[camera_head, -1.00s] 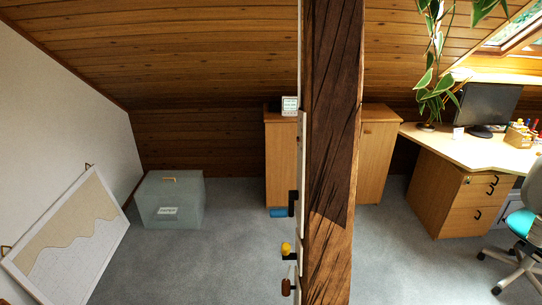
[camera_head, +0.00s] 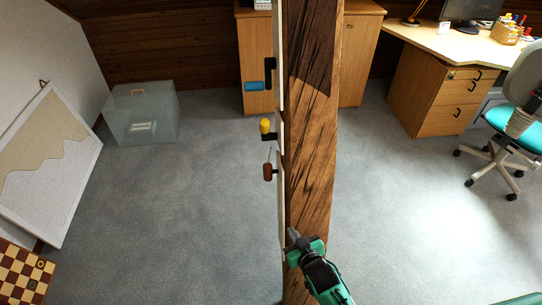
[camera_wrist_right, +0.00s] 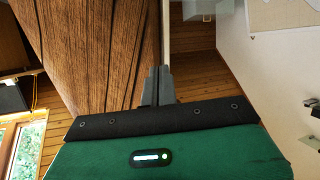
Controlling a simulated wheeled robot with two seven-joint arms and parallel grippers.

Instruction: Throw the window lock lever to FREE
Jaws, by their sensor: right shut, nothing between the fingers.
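Three small handles stick out from the left side of a timber post (camera_head: 310,150): a blue grip (camera_head: 254,87) by a black mount (camera_head: 269,72), a yellow knob (camera_head: 265,126) on a black bracket, and a brown handle (camera_head: 267,171) lowest. I cannot tell which is the window lock lever; no FREE marking is readable. My right gripper (camera_head: 293,238) is in front of the post, below the brown handle and apart from it. In the right wrist view its fingers (camera_wrist_right: 157,85) are together and empty, beside the timber. My left gripper is not in view.
A pale panel (camera_head: 281,190) runs along the post's left face. A grey box (camera_head: 141,112), a framed board (camera_head: 55,165) and a chessboard (camera_head: 22,272) are at left. A desk (camera_head: 440,90) and office chair (camera_head: 525,115) are at right.

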